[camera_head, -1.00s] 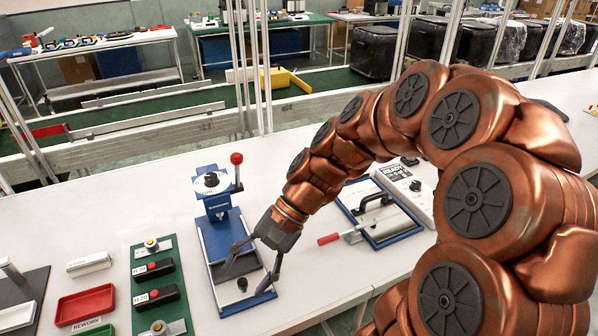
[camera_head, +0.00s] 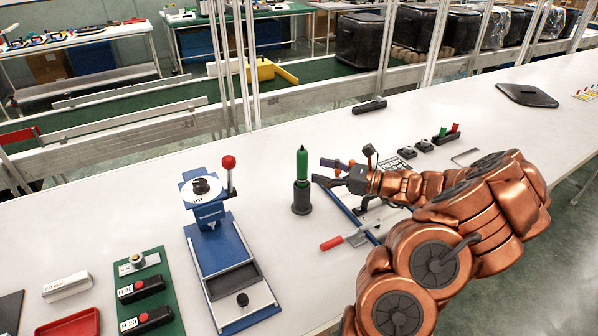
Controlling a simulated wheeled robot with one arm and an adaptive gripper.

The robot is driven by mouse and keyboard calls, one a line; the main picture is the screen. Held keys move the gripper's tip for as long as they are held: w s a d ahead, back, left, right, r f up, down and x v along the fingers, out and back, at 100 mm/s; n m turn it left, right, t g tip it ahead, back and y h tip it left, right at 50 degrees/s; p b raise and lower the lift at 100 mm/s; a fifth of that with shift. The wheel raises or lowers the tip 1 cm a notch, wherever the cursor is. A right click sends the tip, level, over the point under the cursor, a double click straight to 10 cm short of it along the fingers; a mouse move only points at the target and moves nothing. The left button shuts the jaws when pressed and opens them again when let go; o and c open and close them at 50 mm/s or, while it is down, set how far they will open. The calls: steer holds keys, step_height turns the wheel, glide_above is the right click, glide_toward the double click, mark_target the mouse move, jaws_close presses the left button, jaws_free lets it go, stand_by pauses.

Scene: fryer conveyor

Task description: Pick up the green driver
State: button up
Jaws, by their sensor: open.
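The green driver (camera_head: 302,164) stands upright in a dark round holder (camera_head: 301,197) on the white table, near the middle of the view. Its green handle points up. My gripper (camera_head: 324,171) is just to the right of the driver, with its fingers open and pointing left toward it. A gap shows between the fingertips and the driver in this view; the depth between them is hard to judge. No object shows between the fingers.
A blue press with a red-knobbed lever (camera_head: 229,163) stands left of the driver. A blue-framed fixture with a red handle (camera_head: 331,243) lies partly under my arm. Small blocks (camera_head: 424,145) sit behind on the right. A green board (camera_head: 139,260) with switches lies at the left.

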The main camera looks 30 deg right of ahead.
mark_target(302, 162)
steer(key=shift+w+d+f+m+t+p, duration=0.1)
steer(key=shift+w+m+t+p, duration=0.1)
steer(key=shift+w, duration=0.25)
steer(key=shift+w+f+m+t+p, duration=0.1)
steer(key=shift+w+p, duration=0.1)
steer(key=shift+w, duration=0.25)
steer(key=p+x, duration=0.1)
steer(key=x, duration=0.1)
steer(key=p+x, duration=0.1)
steer(key=x, duration=0.1)
steer(key=shift+w+d+r, duration=0.1)
steer(key=shift+w+r, duration=0.1)
steer(key=shift+w, duration=0.15)
steer(key=shift+w+a+f, duration=0.15)
steer(key=shift+w+a, duration=0.15)
steer(key=shift+w, duration=0.2)
jaws_close()
